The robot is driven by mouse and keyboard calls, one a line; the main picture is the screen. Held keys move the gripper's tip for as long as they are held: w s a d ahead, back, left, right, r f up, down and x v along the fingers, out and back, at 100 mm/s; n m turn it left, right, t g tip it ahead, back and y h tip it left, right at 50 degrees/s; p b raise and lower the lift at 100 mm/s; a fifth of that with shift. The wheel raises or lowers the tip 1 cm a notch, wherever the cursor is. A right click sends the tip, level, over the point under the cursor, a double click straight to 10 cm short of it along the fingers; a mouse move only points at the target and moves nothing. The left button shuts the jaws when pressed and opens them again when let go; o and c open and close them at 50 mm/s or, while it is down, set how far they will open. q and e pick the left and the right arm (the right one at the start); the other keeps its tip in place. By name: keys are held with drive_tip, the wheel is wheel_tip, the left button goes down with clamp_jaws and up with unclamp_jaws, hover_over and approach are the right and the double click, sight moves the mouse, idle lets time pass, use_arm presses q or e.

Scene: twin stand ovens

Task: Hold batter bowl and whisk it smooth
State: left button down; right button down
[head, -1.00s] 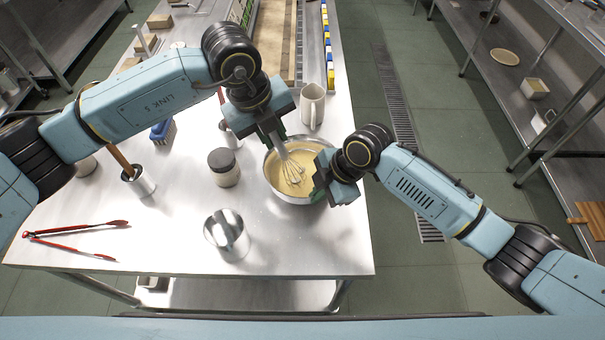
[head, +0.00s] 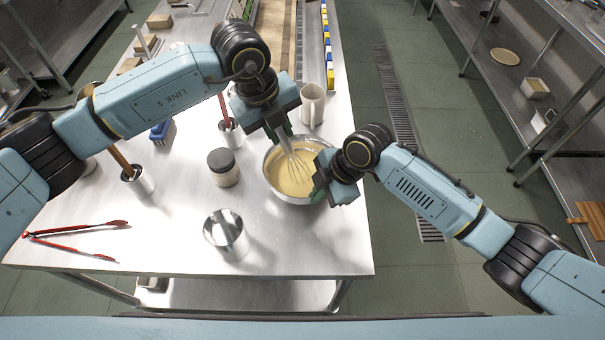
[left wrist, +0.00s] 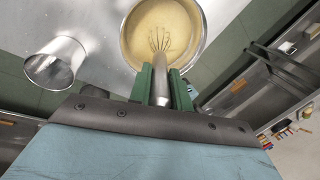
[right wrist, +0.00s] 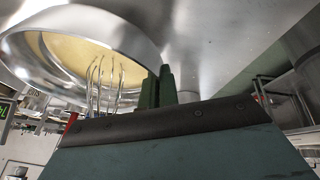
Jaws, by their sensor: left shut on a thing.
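The steel batter bowl (head: 284,196) stands near the right edge of the table with pale yellow batter (head: 282,178) in it. My left gripper (head: 281,135) is above the bowl, shut on the handle of the whisk (head: 297,163). The whisk is tilted, its wire end down in the batter; the left wrist view shows its handle (left wrist: 161,78) between the green fingers. My right gripper (head: 321,178) is at the bowl's right side. In the right wrist view its fingers (right wrist: 157,88) are close together at the bowl's rim (right wrist: 140,40), which appears pinched between them.
Red tongs (head: 75,236) lie at the left. The front right of the table is clear.

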use_arm(q)
drive_tip(key=shift+w+d+r+v, duration=0.1)
drive_tip(key=shift+w+d+v, duration=0.15)
drive_tip(key=shift+v, duration=1.2)
drive_tip(key=shift+w+d+r+v, duration=0.1)
drive_tip(key=shift+d+v, duration=0.25)
drive_tip(key=shift+v, duration=1.15)
drive_tip(key=shift+w+d+r+v, duration=0.1)
drive_tip(key=shift+w+d+v, duration=0.15)
drive_tip(key=shift+v, duration=1.2)
drive_tip(key=v, duration=0.3)
drive_tip(key=d+v, duration=0.1)
drive_tip(key=shift+w+r, duration=0.15)
drive_tip(key=shift+r, duration=0.4)
use_arm(e)
drive_tip(key=c, duration=1.6)
unclamp_jaws()
drive_tip(key=v, duration=1.2)
